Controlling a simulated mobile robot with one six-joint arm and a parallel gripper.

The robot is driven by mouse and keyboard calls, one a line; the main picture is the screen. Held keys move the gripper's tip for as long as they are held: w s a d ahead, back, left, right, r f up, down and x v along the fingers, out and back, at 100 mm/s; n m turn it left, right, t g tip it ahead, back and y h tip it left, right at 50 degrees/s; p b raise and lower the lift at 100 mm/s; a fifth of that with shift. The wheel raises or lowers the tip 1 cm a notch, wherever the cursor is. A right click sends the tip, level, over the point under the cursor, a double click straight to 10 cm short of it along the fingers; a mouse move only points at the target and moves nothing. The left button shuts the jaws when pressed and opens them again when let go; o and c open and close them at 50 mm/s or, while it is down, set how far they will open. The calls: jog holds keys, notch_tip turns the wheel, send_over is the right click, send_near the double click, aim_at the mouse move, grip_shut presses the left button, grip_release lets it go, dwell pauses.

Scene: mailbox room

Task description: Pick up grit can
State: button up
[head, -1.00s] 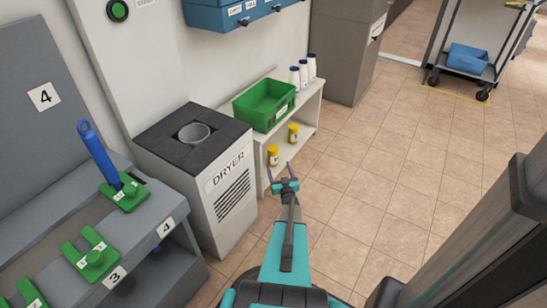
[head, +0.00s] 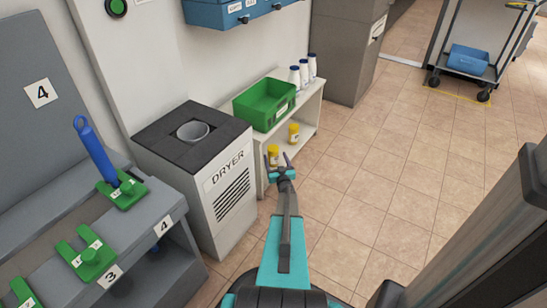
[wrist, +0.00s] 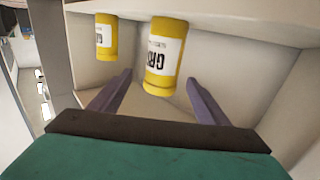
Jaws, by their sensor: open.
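The grit can is a yellow can with a white label (wrist: 164,58) whose letters "GR" show upside down in the wrist view. In the head view it is the nearer yellow can (head: 272,153) on the lower shelf of the white unit. My gripper (head: 280,160) is at the front of that shelf, close to this can. In the wrist view the two purple fingers of my gripper (wrist: 157,90) are apart, with the can beyond and between their tips. Nothing is between the fingers themselves. A second yellow can (wrist: 106,38) stands left of it in the wrist view.
The white shelf unit (head: 314,108) has a green bin (head: 262,112) and several white bottles (head: 303,72) on top. The dryer (head: 192,175) stands left of it. The second yellow can (head: 293,132) is deeper along the shelf. Tiled floor (head: 390,180) to the right is clear.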

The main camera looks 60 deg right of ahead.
aim_at(273, 151)
jog(key=shift+b+x, duration=1.3)
jog(key=shift+x, duration=1.3)
jog(key=shift+w+a+f, duration=0.1)
jog(key=shift+a, duration=0.05)
jog(key=c, duration=1.5)
jog(key=shift+r+p, duration=2)
jog(key=shift+r, duration=3.1)
